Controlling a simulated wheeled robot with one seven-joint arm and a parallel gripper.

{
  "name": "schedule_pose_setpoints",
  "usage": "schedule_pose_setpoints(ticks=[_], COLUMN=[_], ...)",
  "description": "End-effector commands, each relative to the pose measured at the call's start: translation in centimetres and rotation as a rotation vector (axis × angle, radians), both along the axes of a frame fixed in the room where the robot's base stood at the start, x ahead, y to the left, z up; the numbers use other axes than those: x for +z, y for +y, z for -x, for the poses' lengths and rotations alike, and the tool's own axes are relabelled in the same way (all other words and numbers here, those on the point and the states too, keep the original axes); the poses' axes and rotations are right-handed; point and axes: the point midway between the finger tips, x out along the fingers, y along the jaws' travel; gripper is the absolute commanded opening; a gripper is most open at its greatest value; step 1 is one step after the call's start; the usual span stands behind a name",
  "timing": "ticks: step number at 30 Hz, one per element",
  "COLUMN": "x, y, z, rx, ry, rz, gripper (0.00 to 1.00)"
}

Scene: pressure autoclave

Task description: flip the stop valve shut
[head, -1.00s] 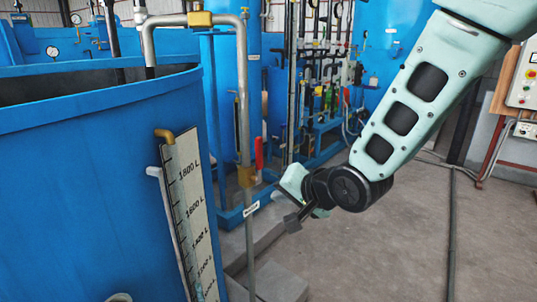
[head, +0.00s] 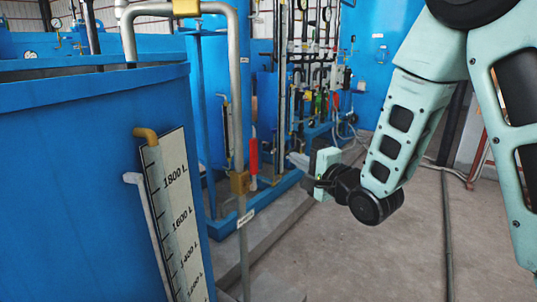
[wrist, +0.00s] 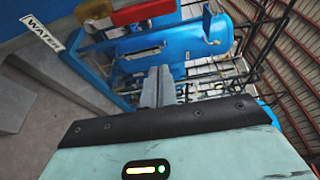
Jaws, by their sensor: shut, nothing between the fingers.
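The stop valve is a brass body (head: 240,183) on a grey vertical pipe, with a red lever (head: 253,158) pointing up, roughly along the pipe. The brass body (wrist: 93,9) and the red lever (wrist: 143,11) also show at the top edge of the wrist view, partly cut off. My gripper (head: 298,160) is to the right of the lever in the head view, apart from it. Its two grey fingers (wrist: 158,88) are together and empty, pointing toward blue equipment below the lever in the wrist view.
A white WATER label (wrist: 42,33) is on the pipe near the valve. A large blue tank (head: 80,190) with a litre scale (head: 178,215) stands at the left. Blue pipework racks (head: 320,110) stand behind. Open concrete floor (head: 370,265) lies at the front right.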

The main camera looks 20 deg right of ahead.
Motion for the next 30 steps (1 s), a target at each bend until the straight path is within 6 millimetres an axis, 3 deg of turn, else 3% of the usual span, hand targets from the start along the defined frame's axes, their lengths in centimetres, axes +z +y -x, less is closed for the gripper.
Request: schedule_pose_setpoints(ticks=[5,19,24,30], x=[0.1,0.2,0.2,0.1], y=[0.5,3.3,5.3,6.1], z=[-1.3,-9.8,-7.9,-7.2], rx=[0.002,0.003,0.004,0.001], ry=[0.0,0.001,0.002,0.0], rz=[0.001,0.002,0.001,0.002], gripper=[0.0,0.0,0.0,0.0])
